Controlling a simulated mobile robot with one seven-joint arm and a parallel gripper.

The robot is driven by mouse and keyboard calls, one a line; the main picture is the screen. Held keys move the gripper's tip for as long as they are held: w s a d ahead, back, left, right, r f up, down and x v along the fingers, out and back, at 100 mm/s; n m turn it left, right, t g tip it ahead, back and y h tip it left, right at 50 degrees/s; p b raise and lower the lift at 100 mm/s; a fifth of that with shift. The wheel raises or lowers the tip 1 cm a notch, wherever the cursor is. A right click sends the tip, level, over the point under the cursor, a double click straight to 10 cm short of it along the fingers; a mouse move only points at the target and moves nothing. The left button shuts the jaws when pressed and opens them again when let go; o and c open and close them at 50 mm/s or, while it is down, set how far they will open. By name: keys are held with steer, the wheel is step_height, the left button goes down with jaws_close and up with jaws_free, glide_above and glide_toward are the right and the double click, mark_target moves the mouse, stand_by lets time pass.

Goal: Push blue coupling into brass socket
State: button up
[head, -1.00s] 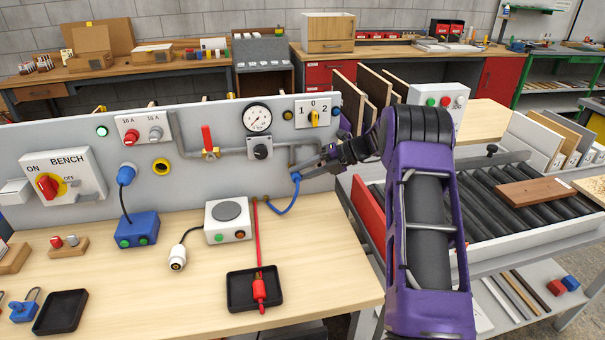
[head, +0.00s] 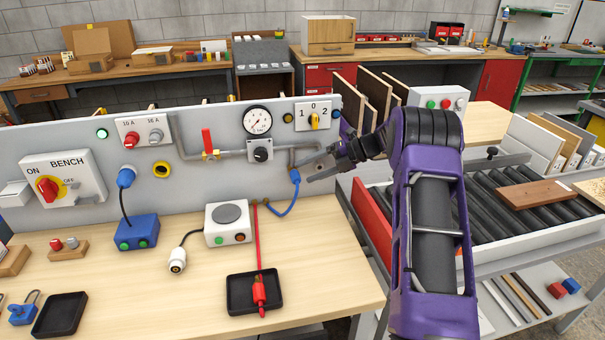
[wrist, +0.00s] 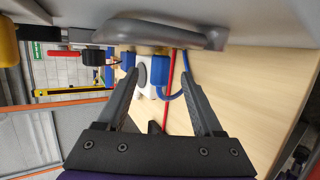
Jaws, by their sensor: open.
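The blue coupling (head: 295,176) is at the lower end of the grey pipe on the panel, with a blue hose (head: 287,209) curving down from it. It also shows between my fingers in the wrist view (wrist: 160,66). The brass socket is not clearly distinguishable at the pipe end, so I cannot tell how deep the coupling sits. My gripper (head: 306,172) is open just right of the coupling, its fingers spread and apart from it. The spread fingers also show in the wrist view (wrist: 159,80).
The grey pipe (head: 227,152) runs along the panel close to my fingers. A roller conveyor (head: 470,215) is at right.

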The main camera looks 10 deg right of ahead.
steer(key=v, duration=1.4)
steer(key=shift+d, duration=0.3)
